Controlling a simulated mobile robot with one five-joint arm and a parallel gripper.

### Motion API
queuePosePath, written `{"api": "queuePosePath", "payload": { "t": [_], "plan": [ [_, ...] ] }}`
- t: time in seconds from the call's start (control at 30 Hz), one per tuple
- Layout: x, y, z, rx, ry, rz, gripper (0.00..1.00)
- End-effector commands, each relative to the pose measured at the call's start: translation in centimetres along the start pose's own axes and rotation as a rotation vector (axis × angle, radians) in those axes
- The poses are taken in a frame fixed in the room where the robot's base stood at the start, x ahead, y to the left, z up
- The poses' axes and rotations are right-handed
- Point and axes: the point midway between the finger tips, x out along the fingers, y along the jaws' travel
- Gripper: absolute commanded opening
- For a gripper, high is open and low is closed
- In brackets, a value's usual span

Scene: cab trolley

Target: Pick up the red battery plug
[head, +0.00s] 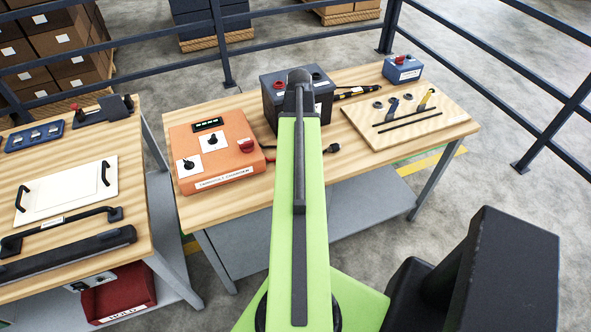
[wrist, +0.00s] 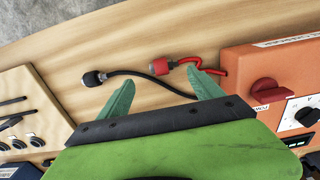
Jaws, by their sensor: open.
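The red battery plug (wrist: 164,67) lies on the wooden table in the wrist view, with its red cable curling right toward the orange charger. My open gripper (wrist: 160,77) has its two teal fingers spread, and the red plug shows just beyond the gap, nearer the right fingertip. Nothing is held between the fingers. How high the fingers are above the table is hard to tell. In the head view my green arm hides the plug and the fingers.
A black plug (wrist: 94,78) lies left of the left fingertip, its black cable running across the gap. The orange charger (head: 216,150) stands close on the right in the wrist view. A dark battery (head: 272,95) and a wooden tool board (head: 440,125) share the table.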

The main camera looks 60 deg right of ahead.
Motion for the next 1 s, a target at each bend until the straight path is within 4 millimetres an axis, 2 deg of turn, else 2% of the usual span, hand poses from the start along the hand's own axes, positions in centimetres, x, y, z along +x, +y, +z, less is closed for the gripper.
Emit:
{"api": "queuePosePath", "payload": {
  "t": [0.03,0.27,0.57,0.83,1.0],
  "plan": [
    [1.3,0.0,0.0,0.000,0.000,0.000,0.75],
    [1.6,-0.1,-0.1,0.000,0.000,0.000,0.75],
    [6.4,-0.8,-0.7,-0.001,0.000,0.000,0.75],
    [6.2,-0.8,-0.7,0.000,0.000,0.000,0.75],
    [6.2,-0.8,-0.7,0.000,0.000,0.000,0.53]
  ]
}}
